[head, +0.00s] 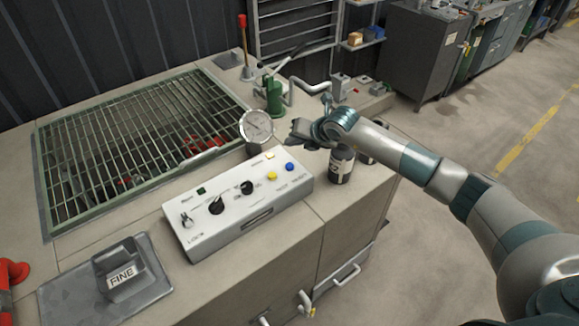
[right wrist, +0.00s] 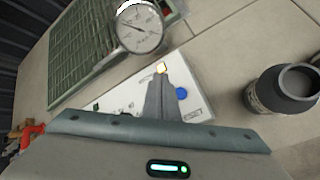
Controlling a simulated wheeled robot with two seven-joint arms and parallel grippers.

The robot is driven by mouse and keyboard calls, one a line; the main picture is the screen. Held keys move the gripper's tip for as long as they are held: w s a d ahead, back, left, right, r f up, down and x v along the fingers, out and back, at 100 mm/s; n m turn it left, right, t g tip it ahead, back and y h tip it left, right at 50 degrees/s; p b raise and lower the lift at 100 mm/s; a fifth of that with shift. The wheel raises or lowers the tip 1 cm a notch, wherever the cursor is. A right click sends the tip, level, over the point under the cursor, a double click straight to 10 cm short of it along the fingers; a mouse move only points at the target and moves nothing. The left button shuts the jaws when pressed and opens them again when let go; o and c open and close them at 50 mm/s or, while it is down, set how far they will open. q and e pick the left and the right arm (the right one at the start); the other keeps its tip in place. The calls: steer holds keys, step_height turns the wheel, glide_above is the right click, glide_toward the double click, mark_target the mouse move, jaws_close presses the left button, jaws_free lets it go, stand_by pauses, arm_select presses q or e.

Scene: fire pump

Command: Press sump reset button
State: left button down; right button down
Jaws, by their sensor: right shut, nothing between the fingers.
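The white control panel (head: 240,222) lies on the bench top. My right gripper (head: 297,132) is shut and empty, above and behind the panel's right end. The yellow button is hidden there.
A round gauge (head: 256,127) stands behind the panel, close to my right gripper. A dark bottle (head: 340,165) stands right of the panel.

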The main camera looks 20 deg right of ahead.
steer(key=b, duration=0.3)
glide_above(292, 167)
step_height(292, 167, down, 5)
steer(key=shift+f, duration=0.2)
steer(key=shift+f+b, duration=0.5)
steer(key=shift+f, duration=0.35)
stand_by(1.2)
steer(key=shift+f+b, duration=0.4)
steer(key=shift+b, duration=0.05)
steer(key=shift+f+b, duration=0.45)
steer(key=shift+f, duration=0.1)
stand_by(0.8)
steer(key=shift+r, duration=0.2)
steer(key=shift+r+p, duration=0.55)
steer(key=shift+r, duration=0.25)
steer(key=shift+r+p, duration=1.35)
steer(key=shift+r, duration=1.15)
